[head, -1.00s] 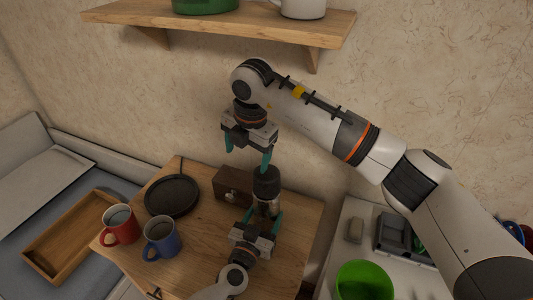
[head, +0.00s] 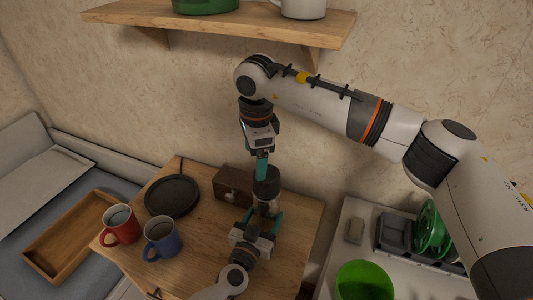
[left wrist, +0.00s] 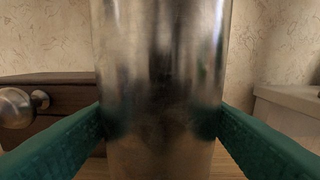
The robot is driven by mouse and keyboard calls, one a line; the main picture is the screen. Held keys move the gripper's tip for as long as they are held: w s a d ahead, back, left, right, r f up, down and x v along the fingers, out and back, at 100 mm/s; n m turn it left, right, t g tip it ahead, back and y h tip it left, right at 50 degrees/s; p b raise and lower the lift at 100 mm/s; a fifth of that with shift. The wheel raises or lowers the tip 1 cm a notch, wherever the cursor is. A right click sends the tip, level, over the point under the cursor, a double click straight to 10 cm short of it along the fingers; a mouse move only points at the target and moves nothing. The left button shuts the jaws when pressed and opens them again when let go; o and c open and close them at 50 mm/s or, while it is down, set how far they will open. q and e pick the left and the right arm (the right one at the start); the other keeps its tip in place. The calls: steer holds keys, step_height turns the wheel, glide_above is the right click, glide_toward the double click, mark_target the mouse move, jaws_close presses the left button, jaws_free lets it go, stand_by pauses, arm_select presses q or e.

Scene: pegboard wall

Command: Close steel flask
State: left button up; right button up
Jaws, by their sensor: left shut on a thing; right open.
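The steel flask (head: 264,207) stands upright on the wooden table, with a dark cap (head: 266,183) on its top. My left gripper (head: 262,222) is shut around the flask's body from the front. The left wrist view shows the shiny flask body (left wrist: 162,90) between the teal fingers. My right gripper (head: 262,166) points straight down directly above the cap. Its fingers appear edge-on, one behind the other. I cannot tell whether its fingertips touch the cap.
A dark wooden box (head: 233,186) stands close behind and left of the flask. A black pan (head: 172,196), a red mug (head: 120,224) and a blue mug (head: 161,239) are on the table's left. A green bowl (head: 364,281) is at the right. A wall shelf (head: 220,22) is above.

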mark_target(267, 179)
steer(key=n, duration=0.4)
steer(key=shift+d+n, duration=0.3)
steer(key=shift+n, duration=0.1)
steer(key=n, duration=0.4)
steer(key=shift+d+r+n, duration=0.1)
steer(key=shift+d+n, duration=0.2)
steer(key=n, duration=0.4)
steer(key=shift+s+d, duration=0.1)
steer(key=shift+d, duration=0.15)
steer(key=n, duration=0.6)
steer(key=shift+d+g, duration=0.3)
steer(key=shift+d, duration=0.1)
steer(key=shift+f, duration=3.95)
